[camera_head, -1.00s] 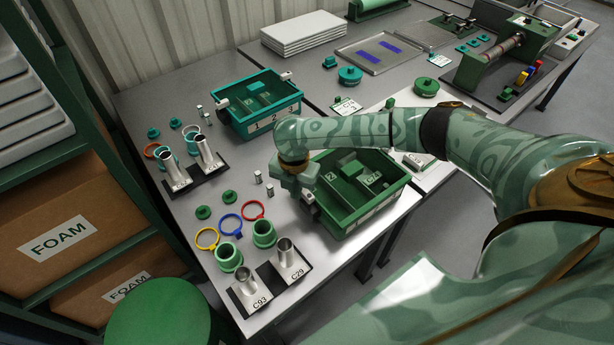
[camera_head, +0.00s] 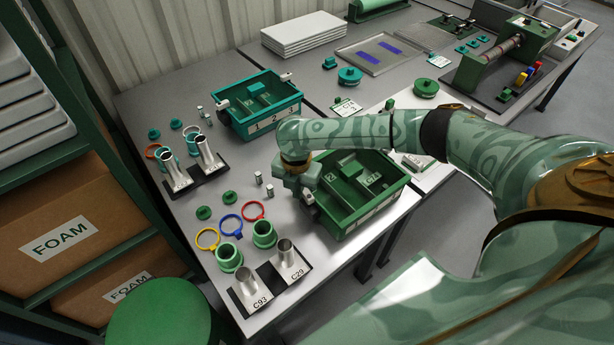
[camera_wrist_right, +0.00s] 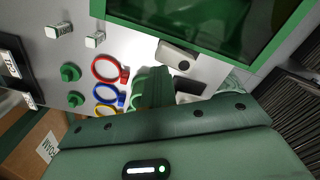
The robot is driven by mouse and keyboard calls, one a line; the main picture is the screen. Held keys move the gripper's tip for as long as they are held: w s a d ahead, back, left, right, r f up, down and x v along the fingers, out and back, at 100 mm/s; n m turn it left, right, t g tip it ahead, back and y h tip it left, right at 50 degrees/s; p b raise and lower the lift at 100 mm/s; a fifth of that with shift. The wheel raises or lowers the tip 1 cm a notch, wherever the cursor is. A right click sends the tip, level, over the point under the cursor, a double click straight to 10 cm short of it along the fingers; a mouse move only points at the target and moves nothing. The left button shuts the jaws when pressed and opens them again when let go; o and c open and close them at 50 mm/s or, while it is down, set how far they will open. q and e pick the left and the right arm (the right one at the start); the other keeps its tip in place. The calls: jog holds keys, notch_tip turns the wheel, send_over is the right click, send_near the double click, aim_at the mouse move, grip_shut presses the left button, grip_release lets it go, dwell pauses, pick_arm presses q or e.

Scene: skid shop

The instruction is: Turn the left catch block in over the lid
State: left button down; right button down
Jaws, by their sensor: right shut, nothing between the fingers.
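The green box (camera_head: 394,193) stands on the bench, with green dividers and parts inside. Its wall also shows in the right wrist view (camera_wrist_right: 165,34). A pale metal catch block (camera_wrist_right: 178,54) with a dark hole sits at the box's near edge in that view, turned outward from the rim. My right gripper (camera_wrist_right: 152,88) is shut and empty, just outside the box beside this block; I cannot tell whether they touch. In the head view the right gripper (camera_head: 308,194) is at the box's left end, where my wrist hides most of the block. My left gripper is not in view.
A teal box (camera_head: 258,126) with pale catches stands behind. Left of the green box are small metal pieces (camera_head: 258,178), green knobs (camera_head: 204,212), coloured rings (camera_head: 231,224), green cups (camera_head: 264,234) and metal tubes (camera_head: 287,256). Some bare bench lies between them.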

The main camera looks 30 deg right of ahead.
jog(key=shift+d+p, duration=0.4)
jog(key=shift+d, duration=0.4)
dwell(0.5)
jog(key=shift+s+d+p, duration=0.1)
jog(key=shift+d+p, duration=0.3)
dwell(0.5)
notch_tip(320, 180, up, 7)
jog(key=p, duration=0.7)
jog(key=shift+r, duration=0.1)
